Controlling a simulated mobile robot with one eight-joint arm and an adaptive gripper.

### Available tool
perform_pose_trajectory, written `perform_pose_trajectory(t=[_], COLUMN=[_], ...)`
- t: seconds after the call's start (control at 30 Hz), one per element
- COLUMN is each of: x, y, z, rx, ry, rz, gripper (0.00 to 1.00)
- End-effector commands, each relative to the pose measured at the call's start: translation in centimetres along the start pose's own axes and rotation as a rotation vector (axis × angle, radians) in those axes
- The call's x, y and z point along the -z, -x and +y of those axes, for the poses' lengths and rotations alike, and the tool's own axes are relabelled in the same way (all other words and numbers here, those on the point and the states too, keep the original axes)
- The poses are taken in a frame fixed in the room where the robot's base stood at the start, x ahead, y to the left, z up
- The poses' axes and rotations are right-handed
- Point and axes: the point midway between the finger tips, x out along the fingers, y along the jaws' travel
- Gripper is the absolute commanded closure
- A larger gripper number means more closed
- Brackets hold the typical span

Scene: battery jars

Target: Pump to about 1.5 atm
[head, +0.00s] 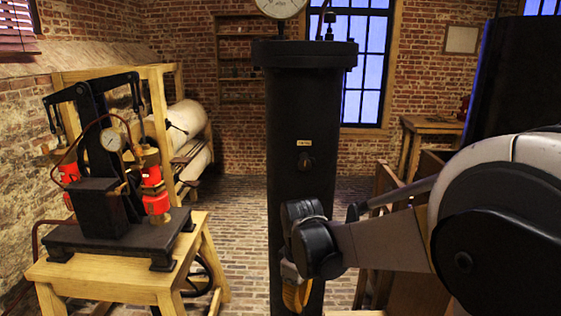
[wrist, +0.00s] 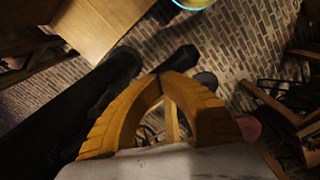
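The pump (head: 97,190) stands on a wooden table at the left in the head view. It has a black post and base, a rocking beam (head: 95,84) on top, red cylinders (head: 153,190) and a round white gauge (head: 111,140); its needle is too small to read. My gripper (head: 297,294) points down in front of the tall black column, right of the pump and apart from it. In the wrist view my gripper (wrist: 160,77) has its orange fingers brought together at the tips, with nothing seen between them.
The tall black column (head: 290,100) stands mid-view, with a small knob (head: 304,162) and a second gauge (head: 279,4) cut off on top. A wooden frame with pale rolls (head: 188,118) is behind the pump. Brick floor (head: 232,215) lies open between table and column.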

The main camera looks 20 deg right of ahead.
Motion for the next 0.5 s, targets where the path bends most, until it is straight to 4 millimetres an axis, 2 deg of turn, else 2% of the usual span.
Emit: perform_pose_trajectory(t=[0.03, 0.37, 0.5], x=[0.0, 0.0, 0.0], y=[-1.4, -6.7, -4.6], z=[0.0, 0.0, 0.0], rx=[0.000, 0.000, 0.000], ry=[0.000, 0.000, 0.000], rz=[0.001, 0.000, 0.000], gripper=[1.00, 1.00, 1.00])
